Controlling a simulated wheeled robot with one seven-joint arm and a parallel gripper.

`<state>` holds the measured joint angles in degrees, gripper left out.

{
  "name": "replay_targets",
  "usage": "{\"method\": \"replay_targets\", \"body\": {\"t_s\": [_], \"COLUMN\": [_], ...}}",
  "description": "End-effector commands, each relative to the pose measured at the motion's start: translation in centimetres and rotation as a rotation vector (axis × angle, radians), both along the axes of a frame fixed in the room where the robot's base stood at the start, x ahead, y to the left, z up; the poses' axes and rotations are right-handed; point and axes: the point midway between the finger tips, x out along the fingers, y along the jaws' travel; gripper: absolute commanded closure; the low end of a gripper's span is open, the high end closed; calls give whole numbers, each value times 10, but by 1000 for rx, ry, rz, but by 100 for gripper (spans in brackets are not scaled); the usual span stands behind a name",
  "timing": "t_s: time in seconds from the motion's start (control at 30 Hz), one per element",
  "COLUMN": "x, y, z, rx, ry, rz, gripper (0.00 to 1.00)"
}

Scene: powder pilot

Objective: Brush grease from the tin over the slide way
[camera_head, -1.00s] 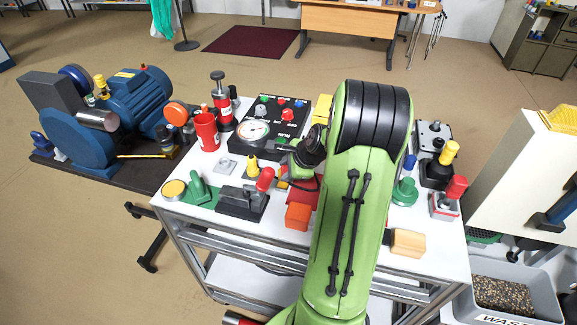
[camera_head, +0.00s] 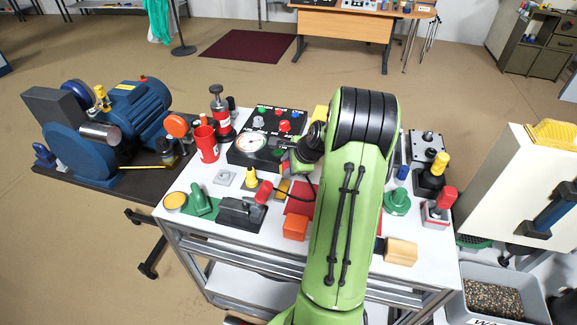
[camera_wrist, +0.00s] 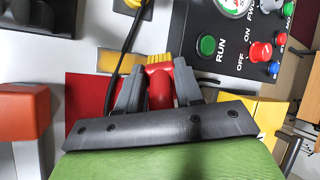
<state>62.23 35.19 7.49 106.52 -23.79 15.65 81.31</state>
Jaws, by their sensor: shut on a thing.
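My gripper (camera_wrist: 158,90) is shut on a red tool (camera_wrist: 159,84) with a ribbed yellow end, which looks like the brush; the fingers hide part of it. In the head view my arm hides the fingertips and the tool. A round tin with a yellow top (camera_head: 176,201), likely the grease tin, stands at the cart's front left, well away from my gripper. An amber plate (camera_wrist: 109,62) lies beside the held tool, near a red mat (camera_wrist: 88,97). I cannot tell which piece is the slide way.
A black control box (camera_head: 262,140) with a gauge and buttons stands behind my gripper. A grinder (camera_head: 100,140) stands at left.

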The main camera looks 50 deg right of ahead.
Motion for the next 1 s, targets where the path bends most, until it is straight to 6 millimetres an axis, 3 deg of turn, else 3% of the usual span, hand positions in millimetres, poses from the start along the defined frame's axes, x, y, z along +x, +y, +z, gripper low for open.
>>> {"method": "replay_targets", "body": {"t_s": [0.03,0.23,0.57,0.83,1.0], "x": [0,0,0,0,0], "y": [0,0,0,0,0], "z": [12,34,35,65,64], "rx": [-1,-1,1,0,1], "ry": [-1,0,1,1,0], "rz": [1,1,0,1,1], "gripper": [95,95,95,95,95]}}
